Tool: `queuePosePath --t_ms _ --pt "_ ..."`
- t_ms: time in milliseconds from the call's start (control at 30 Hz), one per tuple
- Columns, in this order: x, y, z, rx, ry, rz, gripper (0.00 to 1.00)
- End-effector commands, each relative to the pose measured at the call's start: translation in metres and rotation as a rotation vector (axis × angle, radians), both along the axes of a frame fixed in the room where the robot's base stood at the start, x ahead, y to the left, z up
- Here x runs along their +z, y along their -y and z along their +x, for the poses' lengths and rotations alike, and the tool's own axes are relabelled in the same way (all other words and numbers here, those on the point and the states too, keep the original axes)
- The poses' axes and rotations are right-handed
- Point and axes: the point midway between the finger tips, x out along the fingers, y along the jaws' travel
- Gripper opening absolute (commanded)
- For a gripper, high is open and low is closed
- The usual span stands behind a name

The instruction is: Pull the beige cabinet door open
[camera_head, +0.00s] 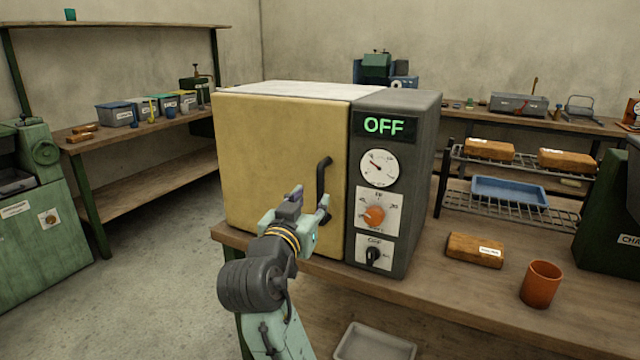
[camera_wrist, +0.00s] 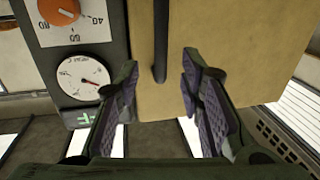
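The beige cabinet door (camera_head: 275,165) is the front of a box-shaped unit on the wooden bench, and it looks closed. A dark vertical bar handle (camera_head: 321,182) is at the door's right side. My gripper (camera_head: 311,203) is in front of the handle's lower part. In the wrist view, my gripper (camera_wrist: 158,75) is open, with dark ridged pads spread apart. The handle (camera_wrist: 160,45) lines up with the gap between them, and the beige door (camera_wrist: 225,50) lies behind it. No contact is visible, and I cannot tell how deep the handle sits between the fingers.
A grey control panel (camera_head: 404,190) with an OFF display, gauge and knobs stands right of the door. On the bench (camera_head: 480,300) to the right are a wood-brown block (camera_head: 474,250), an orange cup (camera_head: 541,284) and a wire rack (camera_head: 510,205). Open floor (camera_head: 150,270) lies left of the bench.

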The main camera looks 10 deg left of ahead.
Motion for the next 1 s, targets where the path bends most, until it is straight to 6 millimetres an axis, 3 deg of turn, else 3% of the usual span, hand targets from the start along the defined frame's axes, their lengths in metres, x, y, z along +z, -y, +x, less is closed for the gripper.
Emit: queuePosePath --t_ms 200,400,833,1000 --pt "0.003 0.005 0.043 -0.001 -0.002 -0.002 0.35" --pt "0.002 0.007 0.070 0.002 0.000 -0.001 0.35" --pt "0.001 0.008 0.079 0.003 0.002 0.000 0.34" --pt "0.001 0.008 0.079 0.003 0.002 0.000 0.23"
